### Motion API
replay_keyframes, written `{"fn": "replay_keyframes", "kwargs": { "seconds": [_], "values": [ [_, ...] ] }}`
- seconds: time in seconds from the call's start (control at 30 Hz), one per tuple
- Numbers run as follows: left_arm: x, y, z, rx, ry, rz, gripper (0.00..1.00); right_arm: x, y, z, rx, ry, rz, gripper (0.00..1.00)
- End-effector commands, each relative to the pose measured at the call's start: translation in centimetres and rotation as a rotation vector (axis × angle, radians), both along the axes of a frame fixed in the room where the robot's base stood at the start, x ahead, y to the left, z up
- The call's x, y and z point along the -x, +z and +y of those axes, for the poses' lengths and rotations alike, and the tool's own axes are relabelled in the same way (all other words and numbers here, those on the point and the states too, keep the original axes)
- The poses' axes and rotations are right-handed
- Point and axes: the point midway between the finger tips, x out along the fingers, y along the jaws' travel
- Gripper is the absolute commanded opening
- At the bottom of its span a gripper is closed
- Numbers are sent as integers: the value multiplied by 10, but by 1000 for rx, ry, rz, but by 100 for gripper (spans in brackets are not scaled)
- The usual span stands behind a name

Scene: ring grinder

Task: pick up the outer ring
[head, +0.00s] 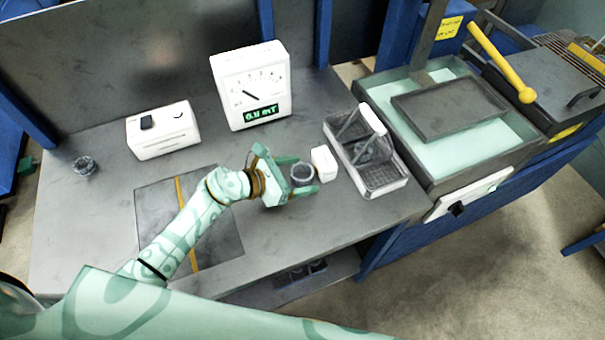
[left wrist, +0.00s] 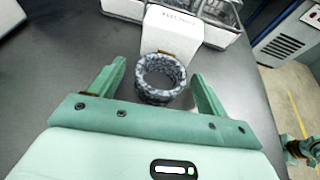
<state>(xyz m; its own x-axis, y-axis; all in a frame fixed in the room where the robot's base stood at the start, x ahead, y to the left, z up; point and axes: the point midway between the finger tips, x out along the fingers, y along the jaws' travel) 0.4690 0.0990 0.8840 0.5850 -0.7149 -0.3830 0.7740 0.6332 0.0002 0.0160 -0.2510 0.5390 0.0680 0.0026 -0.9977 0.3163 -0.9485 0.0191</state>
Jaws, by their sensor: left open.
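A dark grey speckled ring (head: 302,174) stands on the grey table, left of a small white block. My left gripper (head: 303,174) is open, with one finger on each side of the ring. In the left wrist view the ring (left wrist: 160,78) sits between the two green fingers (left wrist: 157,85), with a visible gap on both sides. A second dark ring (head: 85,166) lies at the far left of the table. I cannot tell from its look alone which one is the outer ring. My right gripper is not seen in the head view.
The small white block (head: 324,162) stands right behind the ring; it also shows in the left wrist view (left wrist: 172,30). A wire basket (head: 384,180) is to its right. A white gauge (head: 250,85) and a white box (head: 162,130) stand at the back. The table's front edge is near.

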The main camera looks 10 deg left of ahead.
Motion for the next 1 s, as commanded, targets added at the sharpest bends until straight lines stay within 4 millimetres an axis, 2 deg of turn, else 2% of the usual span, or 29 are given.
{"fn": "replay_keyframes", "kwargs": {
  "seconds": [0.13, 0.17, 0.33, 0.4, 0.73, 0.93, 1.0],
  "values": [
    [0, 0, 0, 0, 0, 0, 77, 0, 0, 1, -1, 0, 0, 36],
    [0, 0, 0, 0, 0, 0, 72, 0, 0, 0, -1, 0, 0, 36],
    [0, 0, 1, -1, 0, 1, 24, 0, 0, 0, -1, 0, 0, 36],
    [0, 1, 1, 0, 0, 0, 20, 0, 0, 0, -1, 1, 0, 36],
    [0, 8, 1, -1, -1, -1, 19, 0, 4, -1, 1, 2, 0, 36],
    [1, 39, 1, -3, -2, -5, 19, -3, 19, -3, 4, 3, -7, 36],
    [10, 52, -7, -1, -2, -4, 19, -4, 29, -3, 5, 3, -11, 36]
  ]
}}
